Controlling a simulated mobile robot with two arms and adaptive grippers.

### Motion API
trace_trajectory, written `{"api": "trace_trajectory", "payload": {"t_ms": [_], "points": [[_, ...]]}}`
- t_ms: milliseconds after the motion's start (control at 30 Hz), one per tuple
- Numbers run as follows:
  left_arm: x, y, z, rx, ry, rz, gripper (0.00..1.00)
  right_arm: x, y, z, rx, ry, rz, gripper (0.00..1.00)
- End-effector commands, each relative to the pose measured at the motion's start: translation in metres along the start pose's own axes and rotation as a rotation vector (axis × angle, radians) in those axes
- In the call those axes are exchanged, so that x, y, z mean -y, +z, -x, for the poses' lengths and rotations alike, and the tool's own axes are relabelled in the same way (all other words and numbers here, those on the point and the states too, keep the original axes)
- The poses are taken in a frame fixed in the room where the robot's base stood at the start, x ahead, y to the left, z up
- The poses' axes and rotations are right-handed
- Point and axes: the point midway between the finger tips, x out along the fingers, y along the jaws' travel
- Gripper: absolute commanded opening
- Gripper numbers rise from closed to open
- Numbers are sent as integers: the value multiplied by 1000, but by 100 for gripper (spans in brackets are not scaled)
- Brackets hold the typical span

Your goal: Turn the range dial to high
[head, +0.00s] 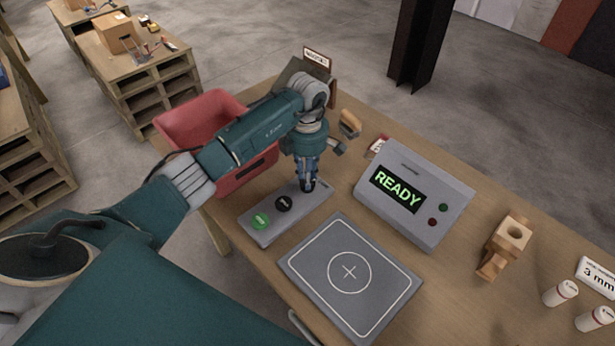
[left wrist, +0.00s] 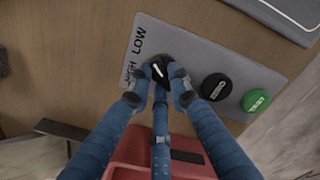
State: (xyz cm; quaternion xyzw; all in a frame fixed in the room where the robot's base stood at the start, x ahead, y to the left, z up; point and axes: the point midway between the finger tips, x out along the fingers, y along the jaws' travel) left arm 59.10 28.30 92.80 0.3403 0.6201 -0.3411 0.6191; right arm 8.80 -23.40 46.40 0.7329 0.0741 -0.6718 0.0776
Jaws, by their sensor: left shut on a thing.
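The grey control panel (head: 257,237) lies on the table and also shows in the left wrist view (left wrist: 185,45). Its black range dial (left wrist: 158,72) has a white pointer mark, tilted toward the upper left in that view; I cannot tell exactly which label it meets. The words LOW and HIGH are printed beside the dial. My left gripper (head: 308,187) points down and is shut on the dial, its fingers (left wrist: 160,80) around the knob. In the head view the gripper hides the dial. My right gripper is not in view.
A black knob (head: 283,204) and a green button (head: 261,221) sit on the same panel. A READY display box (head: 440,190), a grey pad with a cross (head: 320,290) and a red bin (head: 185,125) stand close by. A wooden block piece (head: 510,233) is at the right.

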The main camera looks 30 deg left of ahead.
Motion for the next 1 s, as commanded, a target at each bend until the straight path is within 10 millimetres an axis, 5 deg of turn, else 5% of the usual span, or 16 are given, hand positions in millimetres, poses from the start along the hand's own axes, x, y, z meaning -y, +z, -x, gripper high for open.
{"api": "trace_trajectory", "payload": {"t_ms": [1000], "points": [[0,-4,1,3,4,934,0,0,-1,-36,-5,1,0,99]]}}
